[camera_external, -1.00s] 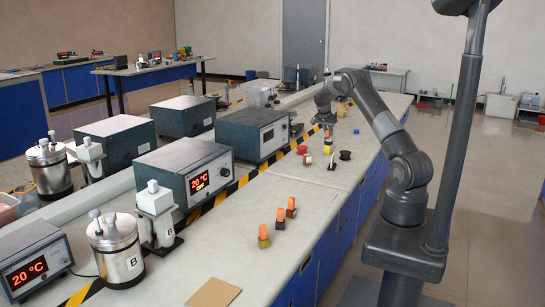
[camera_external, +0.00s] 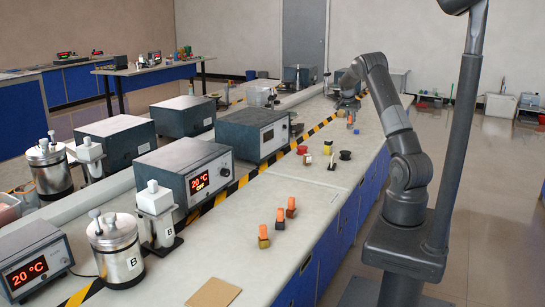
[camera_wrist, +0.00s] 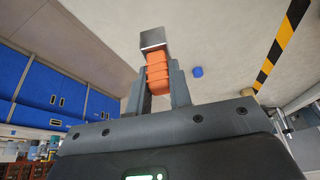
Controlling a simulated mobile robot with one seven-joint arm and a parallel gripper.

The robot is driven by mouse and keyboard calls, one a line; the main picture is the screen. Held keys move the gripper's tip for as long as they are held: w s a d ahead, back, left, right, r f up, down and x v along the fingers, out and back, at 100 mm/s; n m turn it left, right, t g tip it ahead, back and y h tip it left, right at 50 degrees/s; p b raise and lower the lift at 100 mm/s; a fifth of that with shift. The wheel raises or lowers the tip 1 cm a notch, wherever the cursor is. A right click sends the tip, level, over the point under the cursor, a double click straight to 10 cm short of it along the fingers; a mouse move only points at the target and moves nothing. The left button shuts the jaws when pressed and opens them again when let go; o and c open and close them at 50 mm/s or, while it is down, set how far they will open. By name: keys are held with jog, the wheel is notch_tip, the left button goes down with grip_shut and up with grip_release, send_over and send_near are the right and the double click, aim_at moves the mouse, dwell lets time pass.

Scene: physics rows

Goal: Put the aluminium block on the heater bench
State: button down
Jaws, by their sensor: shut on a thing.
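In the wrist view my gripper (camera_wrist: 158,78) is shut on the orange ribbed handle of a silver-grey metal block (camera_wrist: 153,40), which looks like the aluminium block. The block projects past the fingertips, clear of the pale bench top. In the external view my gripper (camera_external: 347,103) is over the far part of the long bench (camera_external: 325,195); the block cannot be made out there. Heater boxes with "20 °C" displays stand along this bench, one (camera_external: 185,172) in the middle and one (camera_external: 32,265) at the near left.
Several orange-topped blocks (camera_external: 280,218) stand on the near bench. Small coloured items (camera_external: 328,148) stand farther back. Steel vessel B (camera_external: 118,255) is at the near left. A yellow-black stripe (camera_external: 240,183) runs along the bench. A brown square (camera_external: 214,292) lies at the front.

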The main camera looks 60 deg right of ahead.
notch_tip(320, 180, up, 11)
jog(key=w+a+n+t, duration=0.1)
jog(key=w+a+n, duration=0.2)
jog(key=w+a, duration=0.9)
jog(key=w+a+n+t, duration=0.1)
jog(key=w+a+n, duration=0.1)
jog(key=w+a, duration=0.95)
jog(key=w+a+r+n+t, duration=0.15)
jog(key=a+n, duration=0.35)
jog(key=a, duration=3)
jog(key=s+a+n+t+y, duration=0.15)
jog(key=s+a, duration=0.25)
jog(key=a, duration=0.8)
jog(key=s+a+n+y, duration=0.1)
jog(key=s+a+n, duration=0.25)
jog(key=a, duration=0.85)
jog(key=s+a+f+n+y, duration=0.2)
jog(key=s+a+n, duration=0.3)
jog(key=s+a, duration=1.4)
jog(key=shift+s+f, duration=0.15)
jog(key=shift+f, duration=5.2)
jog(key=shift+s+f, duration=0.15)
jog(key=shift+f, duration=5.2)
jog(key=shift+f, duration=0.15)
